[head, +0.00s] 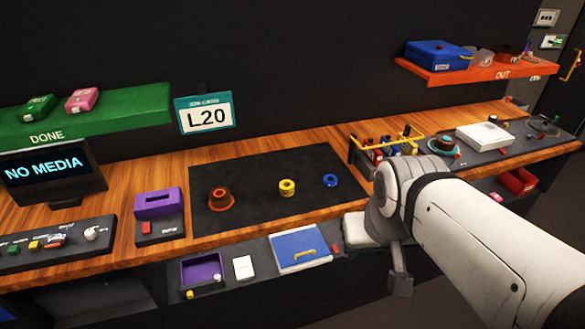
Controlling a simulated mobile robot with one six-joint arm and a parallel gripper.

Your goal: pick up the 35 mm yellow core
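A small yellow ring-shaped core (287,187) sits on the dark mat (320,160) on the wooden counter, with its hole showing. A brown-orange round piece (221,198) lies to its left and a blue ring (330,180) to its right, both apart from it. My white arm comes in from the lower right, and its end is to the right of the mat, clear of the yellow core. The gripper's fingers cannot be made out clearly, and I cannot tell whether they hold anything. The core's size cannot be read here.
A purple box (158,203) stands left of the mat. Below the front edge are a purple tray (202,270) and a blue lidded panel (299,247). A yellow-framed rack (388,147) stands right of the mat. The mat around the core is clear.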

